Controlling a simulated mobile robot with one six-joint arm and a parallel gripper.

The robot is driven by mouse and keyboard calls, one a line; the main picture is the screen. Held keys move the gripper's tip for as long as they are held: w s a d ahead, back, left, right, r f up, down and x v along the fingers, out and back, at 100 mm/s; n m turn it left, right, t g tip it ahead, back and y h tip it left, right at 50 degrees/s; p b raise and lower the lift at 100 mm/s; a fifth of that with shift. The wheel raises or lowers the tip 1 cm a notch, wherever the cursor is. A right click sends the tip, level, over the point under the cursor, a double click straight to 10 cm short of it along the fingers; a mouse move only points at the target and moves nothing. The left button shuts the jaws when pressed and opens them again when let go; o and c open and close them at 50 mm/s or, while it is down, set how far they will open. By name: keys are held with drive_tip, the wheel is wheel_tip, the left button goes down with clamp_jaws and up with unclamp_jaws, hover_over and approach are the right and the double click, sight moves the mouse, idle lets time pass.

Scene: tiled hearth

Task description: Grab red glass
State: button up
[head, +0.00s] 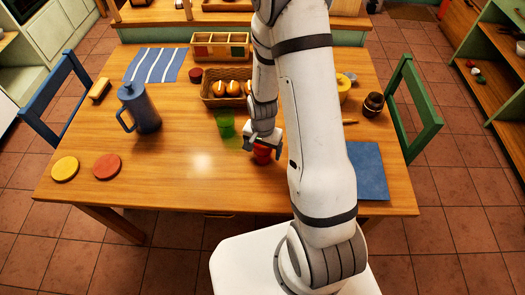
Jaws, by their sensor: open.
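The red glass (262,153) stands on the wooden table near its front edge, left of my arm. My gripper (262,146) is open at the red glass, with its fingers at the upper part of the glass. The gripper covers part of the glass, and I cannot tell whether the fingers touch it. A green glass (225,126) stands just to the left and behind.
A basket with orange items (228,101) and a divided tray (220,58) stand behind. A blue pitcher (139,108), yellow disc (65,168) and red disc (106,166) are left. A blue mat (368,172) and dark jar (373,104) are right.

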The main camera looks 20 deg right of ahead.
drive_tip(key=shift+f, duration=0.1)
drive_tip(key=c, duration=1.4)
